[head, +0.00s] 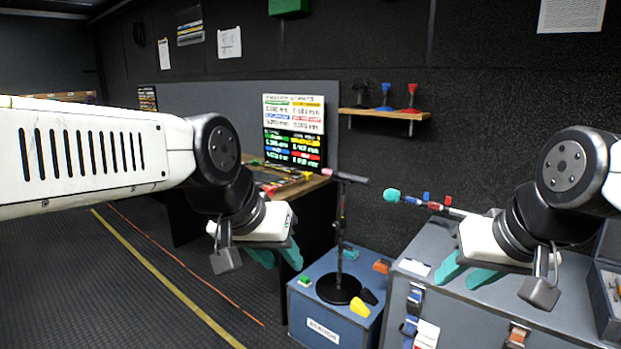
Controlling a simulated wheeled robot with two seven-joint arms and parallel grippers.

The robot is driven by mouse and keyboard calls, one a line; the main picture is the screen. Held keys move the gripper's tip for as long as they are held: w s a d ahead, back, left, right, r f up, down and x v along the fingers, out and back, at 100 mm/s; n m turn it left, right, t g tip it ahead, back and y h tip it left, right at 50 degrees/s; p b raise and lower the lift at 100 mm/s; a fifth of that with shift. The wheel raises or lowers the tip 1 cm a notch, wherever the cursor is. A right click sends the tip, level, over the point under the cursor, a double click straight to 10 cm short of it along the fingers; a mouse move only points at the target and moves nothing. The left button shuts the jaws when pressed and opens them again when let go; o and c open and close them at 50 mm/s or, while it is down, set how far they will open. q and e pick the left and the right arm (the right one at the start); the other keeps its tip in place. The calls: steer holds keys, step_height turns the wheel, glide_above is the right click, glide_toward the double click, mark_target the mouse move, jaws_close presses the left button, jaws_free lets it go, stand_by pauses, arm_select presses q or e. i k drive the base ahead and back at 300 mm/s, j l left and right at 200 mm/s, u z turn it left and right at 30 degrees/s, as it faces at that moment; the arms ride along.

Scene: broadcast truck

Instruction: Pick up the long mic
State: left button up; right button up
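A long thin mic with a teal tip (392,195) extends rightward above the grey case, and its right end is hidden behind my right gripper. A second mic with a pink tip (326,171) sits on top of a black stand (340,290). I cannot tell which of the two is the long mic. My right gripper (466,275) has its teal fingers apart, pointing down over the front of the grey case, with nothing seen between them. My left gripper (277,258) has its teal fingers apart, left of the stand, and looks empty.
The stand is on a blue-grey box (320,315) with small coloured blocks. The grey case (480,320) carries small red and blue items. A desk (310,187) with a screen (293,131) is behind. A wall shelf (385,113) holds small items. Floor at left is clear.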

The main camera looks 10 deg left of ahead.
mark_target(339, 175)
steer(key=u, duration=0.15)
steer(key=i+j, duration=0.2)
steer(key=i, duration=0.3)
steer(key=i+j, duration=0.15)
steer(key=i, duration=0.35)
steer(key=i+j, duration=0.2)
steer(key=i, duration=0.3)
steer(key=i+j, duration=0.15)
steer(key=i, duration=0.35)
steer(key=j+u, duration=0.05)
